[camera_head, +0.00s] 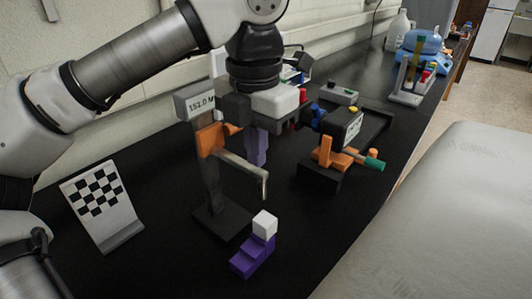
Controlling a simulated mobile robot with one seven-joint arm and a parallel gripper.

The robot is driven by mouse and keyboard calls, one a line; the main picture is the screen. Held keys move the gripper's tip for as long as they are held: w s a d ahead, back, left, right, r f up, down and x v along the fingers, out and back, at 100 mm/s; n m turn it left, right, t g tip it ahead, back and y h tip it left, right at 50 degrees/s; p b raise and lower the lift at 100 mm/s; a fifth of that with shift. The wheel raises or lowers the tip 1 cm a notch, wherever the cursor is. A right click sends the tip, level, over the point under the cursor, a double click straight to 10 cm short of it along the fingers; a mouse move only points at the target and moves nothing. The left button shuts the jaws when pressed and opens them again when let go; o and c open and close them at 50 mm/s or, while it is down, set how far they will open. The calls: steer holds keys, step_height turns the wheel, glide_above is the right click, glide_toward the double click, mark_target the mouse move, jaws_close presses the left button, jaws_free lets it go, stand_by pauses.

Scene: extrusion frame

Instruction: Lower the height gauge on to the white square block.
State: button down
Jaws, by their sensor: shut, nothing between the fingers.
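The height gauge (207,180) stands upright on a dark base, with a grey display at its top and an orange slider (209,139). Its measuring arm reaches right and ends in a bent-down tip (265,186). The white square block (265,223) sits on the top step of a purple stepped block (252,258). The tip appears above the white block, with a small gap in the picture. My gripper (257,162) points down, its purple fingers shut and empty. It is right of the orange slider, apart from it in the picture; depth is hard to judge.
A checkerboard stand (103,205) is at the left. An orange and black device with a display (345,140) stands right of my gripper. A rack with colored items (411,82) and a blue device (415,45) are farther back. The black bench right of the purple block is clear.

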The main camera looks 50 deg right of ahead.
mark_target(257, 176)
steer(key=shift+f+b, duration=2.5)
steer(key=shift+f, duration=1.25)
steer(key=shift+r, duration=0.2)
step_height(257, 176, up, 8)
steer(key=p, duration=0.6)
steer(key=shift+p, duration=0.4)
steer(key=shift+f, duration=0.15)
